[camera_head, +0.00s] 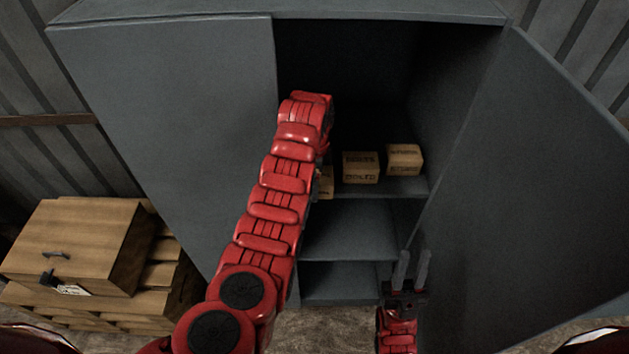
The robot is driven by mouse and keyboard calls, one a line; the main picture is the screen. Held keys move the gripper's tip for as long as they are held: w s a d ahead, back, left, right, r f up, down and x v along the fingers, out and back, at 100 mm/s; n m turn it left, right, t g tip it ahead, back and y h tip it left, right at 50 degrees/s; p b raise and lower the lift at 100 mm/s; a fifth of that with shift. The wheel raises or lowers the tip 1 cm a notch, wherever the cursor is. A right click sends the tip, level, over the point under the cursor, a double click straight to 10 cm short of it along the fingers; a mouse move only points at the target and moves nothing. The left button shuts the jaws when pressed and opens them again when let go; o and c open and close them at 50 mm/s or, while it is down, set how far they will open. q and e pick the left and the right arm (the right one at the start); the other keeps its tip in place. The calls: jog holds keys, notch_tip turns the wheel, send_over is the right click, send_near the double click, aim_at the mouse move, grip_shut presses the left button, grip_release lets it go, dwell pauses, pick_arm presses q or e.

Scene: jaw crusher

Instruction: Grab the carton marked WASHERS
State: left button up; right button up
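Three small brown cartons stand on a shelf inside the open grey cabinet. The right carton (404,159) and the middle carton (360,168) show dark print too small to read surely. The left carton (327,183) is mostly hidden behind my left arm. I cannot tell which one is marked WASHERS. My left arm reaches up into the cabinet, and its gripper is hidden behind the arm, close to the left carton. My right gripper (414,255) points up with its two fingers apart and empty, low in front of the cabinet and below the cartons.
The cabinet's left door (170,110) is closed; its right door (540,190) stands open to the right. Lower shelves (350,232) look empty. A wooden box (80,240) with a handle and latch rests on stacked wood at left.

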pick_arm(q)
grip_shut()
dwell(0.4)
